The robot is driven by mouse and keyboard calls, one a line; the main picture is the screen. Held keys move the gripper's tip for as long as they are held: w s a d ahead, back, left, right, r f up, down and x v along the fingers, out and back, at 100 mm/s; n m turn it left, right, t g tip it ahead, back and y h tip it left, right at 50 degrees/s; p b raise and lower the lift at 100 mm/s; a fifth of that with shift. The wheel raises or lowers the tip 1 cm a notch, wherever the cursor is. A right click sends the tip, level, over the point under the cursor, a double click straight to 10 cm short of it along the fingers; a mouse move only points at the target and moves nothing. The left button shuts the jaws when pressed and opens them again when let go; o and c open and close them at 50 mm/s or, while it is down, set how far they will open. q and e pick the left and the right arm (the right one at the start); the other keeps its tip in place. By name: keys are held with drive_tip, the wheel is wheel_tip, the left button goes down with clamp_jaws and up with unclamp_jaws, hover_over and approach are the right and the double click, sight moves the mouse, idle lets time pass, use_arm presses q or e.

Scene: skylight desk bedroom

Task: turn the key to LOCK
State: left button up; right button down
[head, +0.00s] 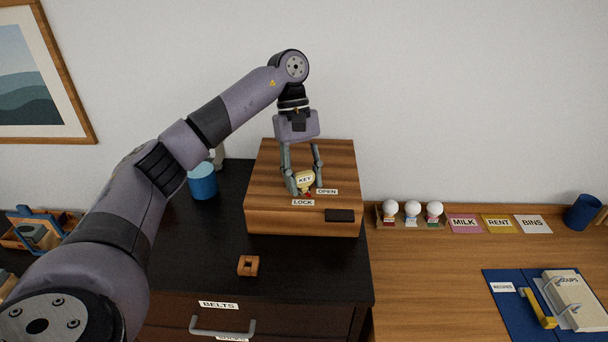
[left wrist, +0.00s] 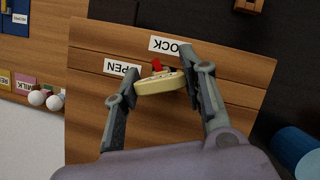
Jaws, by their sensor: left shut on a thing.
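The wooden box (head: 270,219) stands on the black dresser top, with a LOCK label (head: 303,202) and an OPEN label (head: 327,191) on its lid. The pale yellow key (head: 304,179), marked KEY, sits on the lid behind them. My left gripper (head: 307,187) reaches down from above, its fingers on either side of the key and shut on it. In the left wrist view the key (left wrist: 160,85) lies between the fingertips (left wrist: 157,82). A small red mark (left wrist: 157,65) beside it lies between the OPEN (left wrist: 122,68) and LOCK (left wrist: 168,46) labels. My right gripper is not in view.
A blue cup (head: 203,182) stands left of the box, and a small wooden block (head: 248,265) lies in front. Right on the desk are several white bulbs (head: 412,208), cards (head: 499,224) and a blue folder (head: 505,305). The wall is close behind.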

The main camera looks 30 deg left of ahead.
use_arm(q)
drive_tip(key=shift+m+g+y+p, duration=0.55)
drive_tip(key=shift+m+p, duration=1)
drive_tip(key=shift+m, duration=0.35)
drive_tip(key=shift+m+y+p, duration=0.35)
drive_tip(key=shift+m+p, duration=0.3)
drive_tip(key=shift+m, duration=0.85)
drive_tip(key=o, duration=1.2)
drive_tip(key=shift+g, duration=0.25)
drive_tip(key=shift+r, duration=0.1)
drive_tip(key=v, duration=1.1)
drive_tip(key=shift+w+d+r, duration=0.1)
drive_tip(key=shift+w+r, duration=0.1)
drive_tip(key=shift+r, duration=0.2)
drive_tip(key=shift+f, duration=0.1)
